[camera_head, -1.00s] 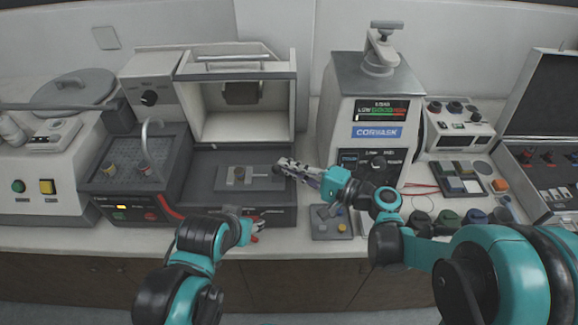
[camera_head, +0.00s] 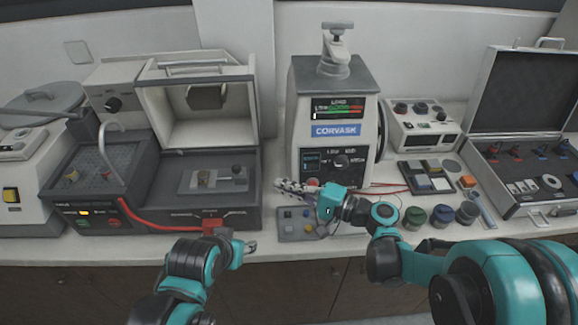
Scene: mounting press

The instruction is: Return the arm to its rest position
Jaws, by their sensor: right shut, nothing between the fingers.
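My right gripper (camera_head: 284,186) is shut and empty. It hangs in front of the Corvask mounting press (camera_head: 333,85), just above a small grey control box (camera_head: 295,222) with buttons. My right arm reaches in from the lower right. My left gripper (camera_head: 250,247) is at the front edge of the bench, below the open-lidded machine (camera_head: 185,205). Its fingers are small in the view, and I cannot tell whether they are open or shut.
An open case (camera_head: 535,195) with small parts stands at the right. Several dark-lidded jars (camera_head: 441,215), a tray of coloured blocks (camera_head: 428,176) and red wires (camera_head: 385,188) lie near my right arm. A red hose (camera_head: 150,222) runs along the open-lidded machine's front.

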